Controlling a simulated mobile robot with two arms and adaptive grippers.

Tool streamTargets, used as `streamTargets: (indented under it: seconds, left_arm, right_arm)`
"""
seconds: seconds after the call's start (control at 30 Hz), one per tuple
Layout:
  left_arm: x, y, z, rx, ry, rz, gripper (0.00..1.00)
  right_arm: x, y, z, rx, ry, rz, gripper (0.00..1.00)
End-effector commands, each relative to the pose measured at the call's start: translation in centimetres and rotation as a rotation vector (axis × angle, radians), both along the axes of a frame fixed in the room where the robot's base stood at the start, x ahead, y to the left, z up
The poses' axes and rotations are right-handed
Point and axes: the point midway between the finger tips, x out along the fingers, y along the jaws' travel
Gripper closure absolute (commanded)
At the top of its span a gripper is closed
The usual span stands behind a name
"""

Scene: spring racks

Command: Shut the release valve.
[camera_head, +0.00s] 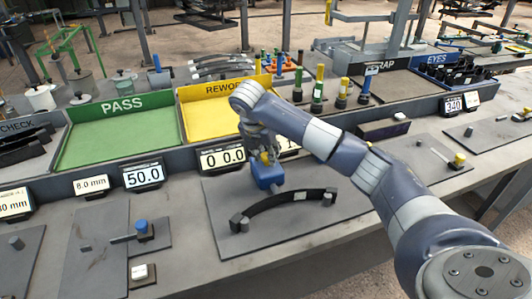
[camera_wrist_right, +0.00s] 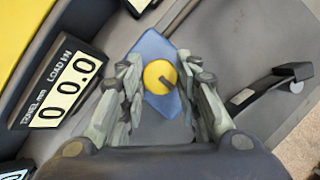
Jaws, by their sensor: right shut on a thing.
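The release valve shows in the right wrist view as a round yellow knob (camera_wrist_right: 160,77) with a dark slanting mark on a blue body (camera_wrist_right: 155,45). In the head view the blue body (camera_head: 267,174) stands on a grey plate near the middle of the bench, and part of the knob shows above it. My right gripper (camera_head: 264,150) reaches down over the valve from above. In the wrist view its fingers (camera_wrist_right: 159,68) lie on both sides of the knob, shut on the valve. The exact contact is partly hidden. My left gripper is not in view.
A dark curved spring leaf (camera_head: 282,206) lies on the plate just in front of the valve. A display reading 0 0.0 (camera_head: 222,158) stands behind it. Green PASS (camera_head: 122,130) and yellow REWORK (camera_head: 205,115) trays lie further back. Several coloured-top posts stand behind the arm.

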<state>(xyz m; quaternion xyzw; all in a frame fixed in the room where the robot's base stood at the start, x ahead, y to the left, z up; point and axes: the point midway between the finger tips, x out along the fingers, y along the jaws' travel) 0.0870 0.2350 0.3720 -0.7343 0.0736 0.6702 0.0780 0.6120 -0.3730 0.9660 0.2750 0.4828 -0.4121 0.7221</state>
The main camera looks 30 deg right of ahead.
Motion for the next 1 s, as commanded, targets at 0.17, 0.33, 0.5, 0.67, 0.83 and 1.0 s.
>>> streamTargets:
  seconds: [0.17, 0.33, 0.5, 0.67, 0.83, 1.0]
  left_arm:
    - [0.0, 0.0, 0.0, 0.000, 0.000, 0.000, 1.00]
    - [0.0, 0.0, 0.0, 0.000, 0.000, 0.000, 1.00]
    - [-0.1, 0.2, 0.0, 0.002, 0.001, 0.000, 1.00]
    - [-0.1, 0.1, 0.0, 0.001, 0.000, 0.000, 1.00]
    - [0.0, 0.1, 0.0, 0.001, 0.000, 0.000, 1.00]
    - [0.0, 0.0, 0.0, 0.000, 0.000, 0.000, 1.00]
  right_arm:
    - [0.1, 0.0, 0.1, 0.001, -0.003, -0.002, 0.50]
    - [0.0, 0.0, 0.1, 0.000, -0.002, -0.001, 0.50]
    - [0.0, 0.0, 0.2, 0.000, -0.002, 0.000, 0.50]
    - [-0.2, 0.6, 1.8, 0.002, -0.005, 0.001, 0.50]
    - [-0.9, 1.9, 5.3, 0.001, -0.007, 0.003, 0.50]
    - [-1.5, 2.8, 8.4, -0.003, -0.008, 0.001, 0.50]
